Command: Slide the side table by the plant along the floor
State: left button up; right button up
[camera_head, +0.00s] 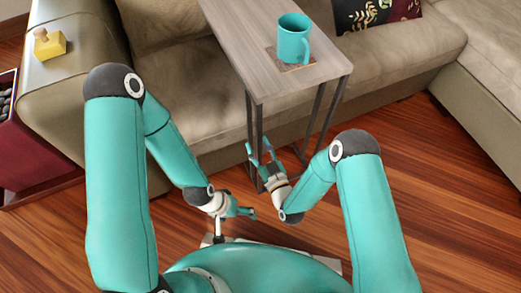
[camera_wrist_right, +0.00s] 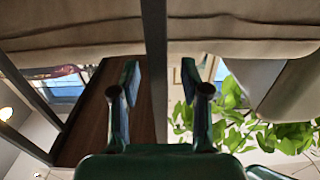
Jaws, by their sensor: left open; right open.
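The side table (camera_head: 235,55) has a grey wood top and thin dark metal legs. It stands against the front of the sofa, with a teal mug (camera_head: 292,40) upright on a coaster. My right gripper (camera_head: 261,152) is open low at the table's near left leg (camera_head: 254,120). In the right wrist view a dark leg (camera_wrist_right: 155,60) runs between the two open fingers (camera_wrist_right: 160,88); I cannot tell whether they touch it. My left gripper (camera_head: 245,211) is open and empty, low over the floor, left of and nearer than the table.
The beige sofa (camera_head: 190,80) fills the back, with a patterned cushion (camera_head: 375,12). A yellow object (camera_head: 48,46) sits on its left arm. A dark red planter (camera_head: 30,150) stands at the left. Green leaves (camera_wrist_right: 235,115) show in the right wrist view. Wood floor (camera_head: 440,180) is clear at right.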

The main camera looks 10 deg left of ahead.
jog(key=shift+w, duration=0.1)
grip_shut()
jog(key=shift+d, duration=0.1)
dwell(0.3)
jog(key=shift+d, duration=0.1)
